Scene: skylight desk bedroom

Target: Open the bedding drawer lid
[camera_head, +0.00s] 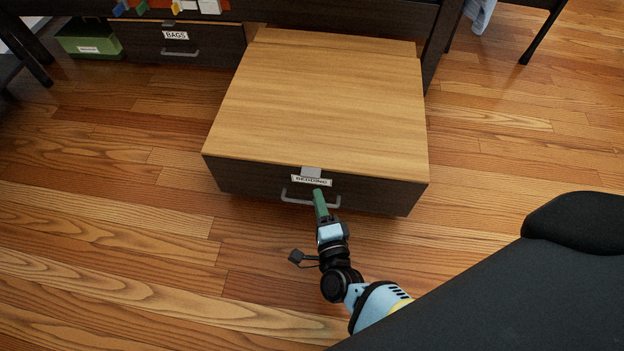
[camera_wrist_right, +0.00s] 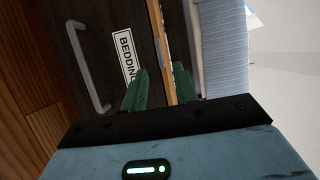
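The bedding drawer (camera_head: 264,181) stands out on the floor with a dark front, and its wood-grain lid (camera_head: 325,95) lies flat and closed. A small grey tab (camera_head: 311,172) sits at the lid's front edge, above the BEDDING label (camera_head: 312,181) and the grey handle (camera_head: 290,198). My right gripper (camera_head: 319,192) is in front of the label, just below the tab. In the right wrist view its green fingers (camera_wrist_right: 161,68) are apart and empty, with the lid's tan edge (camera_wrist_right: 163,45) seen between them. Contact cannot be told. My left gripper is out of view.
A dark BAGS drawer (camera_head: 190,48) and a green box (camera_head: 88,40) are at the back left. A dark leg (camera_head: 540,38) stands at the back right. A large dark shape (camera_head: 520,285) fills the lower right. Wood floor (camera_head: 110,215) is clear to the left.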

